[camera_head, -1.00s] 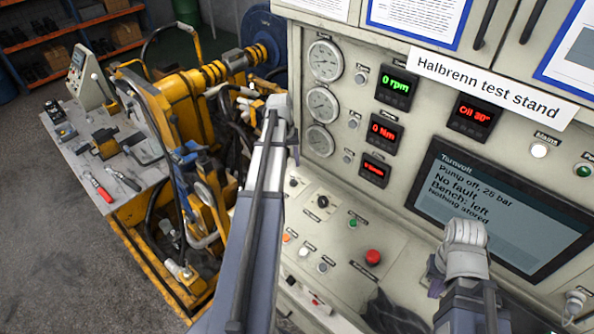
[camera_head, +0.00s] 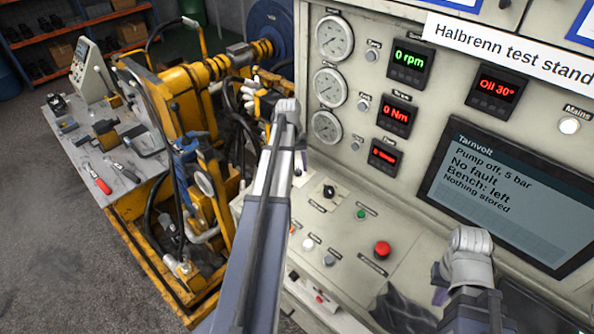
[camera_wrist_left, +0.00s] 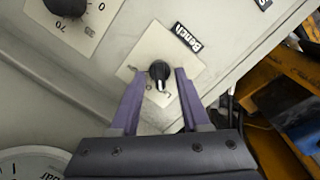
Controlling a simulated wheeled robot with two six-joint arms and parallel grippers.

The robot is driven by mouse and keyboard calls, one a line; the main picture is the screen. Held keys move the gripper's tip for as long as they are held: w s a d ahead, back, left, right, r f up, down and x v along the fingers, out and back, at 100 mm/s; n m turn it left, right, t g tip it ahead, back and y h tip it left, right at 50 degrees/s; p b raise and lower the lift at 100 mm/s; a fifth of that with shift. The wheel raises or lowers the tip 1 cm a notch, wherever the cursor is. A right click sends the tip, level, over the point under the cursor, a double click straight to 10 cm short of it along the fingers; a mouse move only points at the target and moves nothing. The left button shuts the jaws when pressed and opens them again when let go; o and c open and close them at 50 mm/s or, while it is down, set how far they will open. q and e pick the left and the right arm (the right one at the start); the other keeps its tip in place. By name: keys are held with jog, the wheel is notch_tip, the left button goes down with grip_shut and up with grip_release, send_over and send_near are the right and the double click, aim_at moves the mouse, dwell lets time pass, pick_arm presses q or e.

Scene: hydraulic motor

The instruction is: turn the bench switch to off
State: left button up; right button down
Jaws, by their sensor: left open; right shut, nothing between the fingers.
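The bench switch (camera_wrist_left: 159,71) is a black knob with a white line on a pale square plate, under a "Bench" label in the left wrist view. Its white line points toward the bottom of that picture, near an L-like mark. My left gripper (camera_wrist_left: 159,76) is open, with one purple finger on each side of the knob; I cannot tell whether they touch it. In the head view my left arm (camera_head: 262,215) hides the switch. The screen (camera_head: 510,195) reads "Bench: left" and "Pump off, 5 bar". My right gripper (camera_head: 470,241) is shut and empty before the screen.
A dial knob (camera_head: 329,191) sits close to the bench switch, with a green button (camera_head: 361,214) and red mushroom button (camera_head: 382,249) further right. Gauges (camera_head: 335,38) line the upright panel. The yellow rig (camera_head: 185,95) stands at the left.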

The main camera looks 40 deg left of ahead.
pick_arm(q)
jog(key=shift+c, duration=0.3)
grip_shut()
dwell(0.3)
